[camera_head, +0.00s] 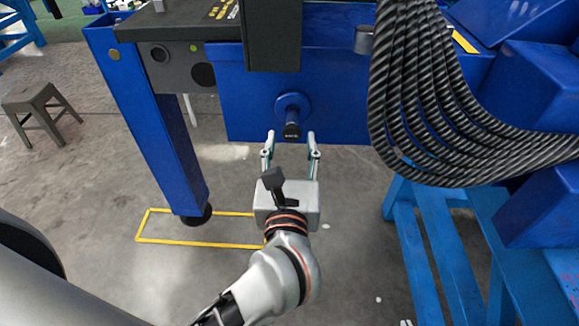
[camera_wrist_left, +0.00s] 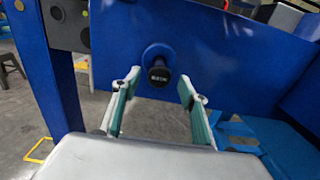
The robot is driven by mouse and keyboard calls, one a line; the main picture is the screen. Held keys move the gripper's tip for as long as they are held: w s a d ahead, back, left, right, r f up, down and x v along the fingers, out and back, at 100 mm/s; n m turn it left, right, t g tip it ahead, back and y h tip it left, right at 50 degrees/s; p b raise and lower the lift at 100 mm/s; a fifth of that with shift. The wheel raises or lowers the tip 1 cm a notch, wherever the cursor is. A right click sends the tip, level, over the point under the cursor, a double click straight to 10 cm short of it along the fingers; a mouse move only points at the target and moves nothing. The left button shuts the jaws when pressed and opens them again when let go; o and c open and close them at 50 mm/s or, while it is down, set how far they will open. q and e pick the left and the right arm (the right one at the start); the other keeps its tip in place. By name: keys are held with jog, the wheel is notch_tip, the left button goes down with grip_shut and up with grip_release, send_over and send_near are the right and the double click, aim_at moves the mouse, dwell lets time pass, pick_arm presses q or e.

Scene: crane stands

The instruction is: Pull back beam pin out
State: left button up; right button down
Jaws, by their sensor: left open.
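The beam pin (camera_head: 291,131) is a black-ended pin sticking out of a round blue flange on the blue beam (camera_head: 340,115). In the left wrist view the pin (camera_wrist_left: 159,76) faces me, with pale lettering on its dark end. My left gripper (camera_head: 290,140) is open, its two fingers pointing at the beam. In the head view the pin's end shows between the fingertips. In the left wrist view the fingertips (camera_wrist_left: 160,86) lie left and right of the pin, apart from it. I cannot tell how far the tips are from the pin in depth. My right gripper is out of view.
A blue leg (camera_head: 160,150) stands left of the gripper. A thick bundle of black cables (camera_head: 420,110) hangs at the right. A blue slatted frame (camera_head: 430,245) stands below it. A grey stool (camera_head: 40,110) is at the far left.

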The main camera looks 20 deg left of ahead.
pick_arm(q)
jog(key=v, duration=0.8)
jog(key=shift+s, duration=0.3)
jog(key=shift+d, duration=0.1)
